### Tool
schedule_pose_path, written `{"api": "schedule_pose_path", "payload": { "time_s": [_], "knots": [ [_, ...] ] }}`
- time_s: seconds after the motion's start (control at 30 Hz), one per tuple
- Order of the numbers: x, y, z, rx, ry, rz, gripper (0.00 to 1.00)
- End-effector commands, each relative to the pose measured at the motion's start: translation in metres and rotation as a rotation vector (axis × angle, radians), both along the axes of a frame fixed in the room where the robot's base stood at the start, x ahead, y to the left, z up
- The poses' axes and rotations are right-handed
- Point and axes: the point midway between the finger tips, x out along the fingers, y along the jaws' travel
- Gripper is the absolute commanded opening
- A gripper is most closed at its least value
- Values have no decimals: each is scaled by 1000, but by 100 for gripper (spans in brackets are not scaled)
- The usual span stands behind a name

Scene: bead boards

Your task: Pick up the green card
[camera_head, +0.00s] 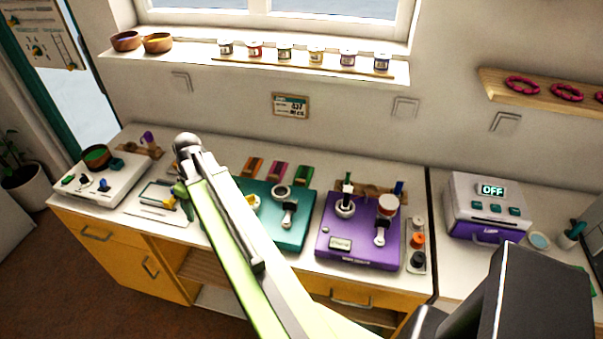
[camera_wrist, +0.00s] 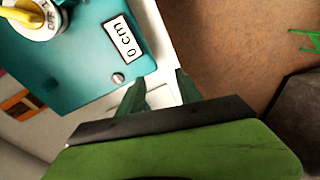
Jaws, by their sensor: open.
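My gripper (camera_head: 184,205) is left of the teal board in the head view, partly hidden by my arm, well apart from the green card. In the wrist view my gripper (camera_wrist: 160,88) is open, with nothing between its fingers, beside the corner of the teal board (camera_wrist: 95,60). I cannot make out the green card in the wrist view.
A purple board (camera_head: 325,240) with knobs stands right of the teal board. A white board (camera_head: 125,185) with a bowl sits at the far left. A boxy device reading OFF (camera_head: 490,208) is at the right. A window sill (camera_head: 200,65) runs above the counter.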

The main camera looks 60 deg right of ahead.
Motion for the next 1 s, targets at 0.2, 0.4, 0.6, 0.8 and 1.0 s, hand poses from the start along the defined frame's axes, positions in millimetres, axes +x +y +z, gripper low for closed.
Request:
{"api": "schedule_pose_path", "payload": {
  "time_s": [0.2, 0.4, 0.6, 0.8, 1.0],
  "knots": [
    [-78, -210, 48, 30, -152, 67, 42],
    [-181, -333, 73, -16, -279, 133, 42],
    [-230, -373, 81, -52, -328, 167, 42],
    [-230, -373, 74, -54, -329, 173, 42],
    [-219, -369, 38, -53, -328, 172, 42]
  ]
}}
